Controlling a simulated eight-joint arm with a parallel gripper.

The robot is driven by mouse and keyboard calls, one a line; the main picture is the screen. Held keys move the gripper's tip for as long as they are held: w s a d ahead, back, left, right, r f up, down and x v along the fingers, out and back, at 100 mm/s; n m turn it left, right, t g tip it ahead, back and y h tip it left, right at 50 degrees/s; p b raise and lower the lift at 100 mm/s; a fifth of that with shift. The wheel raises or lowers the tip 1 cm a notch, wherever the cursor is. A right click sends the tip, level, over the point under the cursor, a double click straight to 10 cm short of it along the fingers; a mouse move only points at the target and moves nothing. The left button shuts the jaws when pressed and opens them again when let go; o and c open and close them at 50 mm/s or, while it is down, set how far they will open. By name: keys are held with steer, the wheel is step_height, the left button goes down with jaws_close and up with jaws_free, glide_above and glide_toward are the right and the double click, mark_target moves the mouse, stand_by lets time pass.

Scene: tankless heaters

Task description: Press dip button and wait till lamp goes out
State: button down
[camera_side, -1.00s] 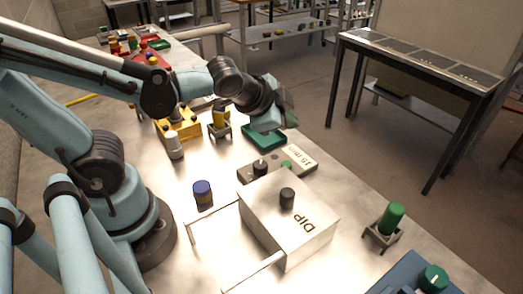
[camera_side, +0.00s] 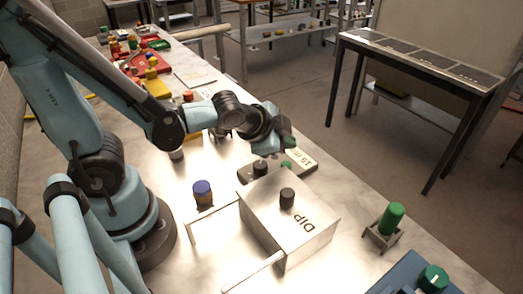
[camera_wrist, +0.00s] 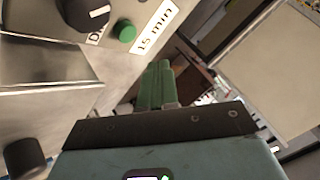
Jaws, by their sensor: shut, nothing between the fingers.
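A metal box marked DIP (camera_side: 262,219) stands on the bench with a black round button (camera_side: 287,198) on top. In the wrist view the button (camera_wrist: 25,156) is at the lower left. Behind it is a low control box labelled 15 min (camera_side: 301,157), with a black knob (camera_side: 260,168) and a small green round piece (camera_wrist: 126,30). I cannot tell whether that green piece is the lamp or is lit. My gripper (camera_side: 289,143) is shut and empty, above the far end of the control box. Its green fingers also show in the wrist view (camera_wrist: 158,85).
A blue-topped cylinder (camera_side: 203,193) stands left of the DIP box. A green cylinder in a stand (camera_side: 391,220) and a blue unit with a green knob (camera_side: 433,278) are at the right.

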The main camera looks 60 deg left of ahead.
steer(key=shift+f, duration=1.55)
steer(key=shift+r, duration=0.1)
stand_by(1.3)
steer(key=shift+r, duration=2.4)
steer(key=s+a+r+n+g+h, duration=0.1)
steer(key=s+a+r+n+g, duration=0.1)
steer(key=s+r+n, duration=0.2)
steer(key=s+n, duration=0.2)
steer(key=n, duration=0.1)
steer(key=shift+a+n, duration=0.15)
steer(key=shift+n, duration=0.25)
